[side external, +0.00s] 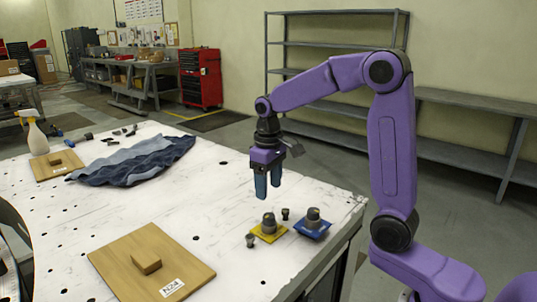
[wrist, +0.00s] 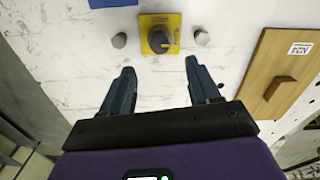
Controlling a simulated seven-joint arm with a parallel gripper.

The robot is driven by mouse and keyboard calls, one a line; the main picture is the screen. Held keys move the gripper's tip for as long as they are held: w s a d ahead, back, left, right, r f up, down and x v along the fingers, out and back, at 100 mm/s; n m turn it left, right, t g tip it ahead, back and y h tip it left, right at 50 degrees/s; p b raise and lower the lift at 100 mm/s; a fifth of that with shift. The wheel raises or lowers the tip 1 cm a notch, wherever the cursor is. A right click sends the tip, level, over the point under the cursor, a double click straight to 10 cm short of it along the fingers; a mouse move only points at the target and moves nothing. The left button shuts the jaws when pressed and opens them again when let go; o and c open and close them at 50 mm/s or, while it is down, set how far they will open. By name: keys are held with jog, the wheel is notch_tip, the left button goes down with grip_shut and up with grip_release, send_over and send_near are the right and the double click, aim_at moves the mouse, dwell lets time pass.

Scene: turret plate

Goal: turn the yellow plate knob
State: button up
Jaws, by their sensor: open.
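The yellow plate (side external: 257,235) with a dark grey knob (side external: 269,223) lies near the right edge of the white table. In the wrist view the yellow plate (wrist: 144,21) and its knob (wrist: 160,39) show at the top centre, beyond the fingertips. A pointed ridge runs across the knob. My gripper (side external: 268,192) is open and empty, pointing down above the table behind the yellow plate. In the wrist view my gripper (wrist: 158,72) has its two blue fingers spread wide, with bare table between them. Nothing touches the knob.
A blue plate (side external: 312,231) with a similar knob sits right of the yellow one. Small grey posts (side external: 250,240) (wrist: 203,37) flank the yellow plate. A wooden board (side external: 190,270) with a block handle lies front left. A blue cloth (side external: 135,160) lies farther back. The table between is clear.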

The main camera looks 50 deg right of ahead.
notch_tip(320, 180, up, 9)
jog(key=shift+f, duration=0.15)
dwell(0.5)
jog(key=s+a+f+n, duration=0.4)
jog(key=s, duration=0.5)
jog(key=s+a+f+n, duration=0.4)
jog(key=s+a+f, duration=0.1)
jog(key=s, duration=0.4)
jog(key=s+d+f+n, duration=0.2)
jog(key=s+f+n, duration=0.1)
jog(key=s, duration=0.7)
jog(key=shift+d+y, duration=0.2)
jog(key=shift+y, duration=0.1)
